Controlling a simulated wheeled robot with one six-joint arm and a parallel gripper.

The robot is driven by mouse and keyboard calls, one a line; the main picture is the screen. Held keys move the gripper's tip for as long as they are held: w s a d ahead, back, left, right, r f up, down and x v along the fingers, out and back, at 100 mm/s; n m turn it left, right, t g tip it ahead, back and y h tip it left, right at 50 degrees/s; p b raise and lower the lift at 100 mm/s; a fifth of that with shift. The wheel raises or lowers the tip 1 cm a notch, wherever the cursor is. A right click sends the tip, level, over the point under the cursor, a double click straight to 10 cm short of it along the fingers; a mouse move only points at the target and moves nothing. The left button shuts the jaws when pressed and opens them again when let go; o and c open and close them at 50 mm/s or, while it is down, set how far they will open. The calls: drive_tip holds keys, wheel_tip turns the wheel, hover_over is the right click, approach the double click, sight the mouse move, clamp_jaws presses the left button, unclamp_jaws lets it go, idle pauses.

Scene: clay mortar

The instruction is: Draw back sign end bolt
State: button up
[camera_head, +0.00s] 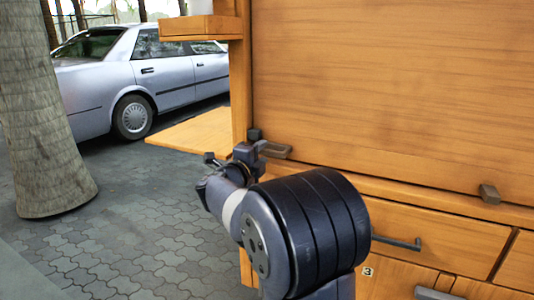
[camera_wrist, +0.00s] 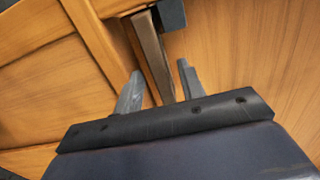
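A wooden stall front carries a large upright panel (camera_head: 400,90). At the panel's lower left corner a short brown-grey bar (camera_head: 276,151), which looks like a bolt, sticks out beside the post. My gripper (camera_head: 256,142) is at this bar, partly hidden by my wrist. In the wrist view the bar (camera_wrist: 152,55) runs down between my two fingers (camera_wrist: 158,85), with a dark block (camera_wrist: 172,14) at its far end. The fingers are apart, with gaps beside the bar. A similar brown block (camera_head: 489,193) sits at the panel's lower right. Whether the bolt is drawn cannot be told.
Below the panel are a wooden drawer front (camera_head: 440,232) with a dark bar handle (camera_head: 397,242) and a small "3" label (camera_head: 368,271). A wooden shelf (camera_head: 200,27) juts out above left. A tree trunk (camera_head: 45,120) and a silver car (camera_head: 140,75) stand left over open paving.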

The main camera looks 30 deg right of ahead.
sight(263, 153)
drive_tip(key=shift+x, duration=1.9)
drive_tip(key=shift+c, duration=0.5)
clamp_jaws()
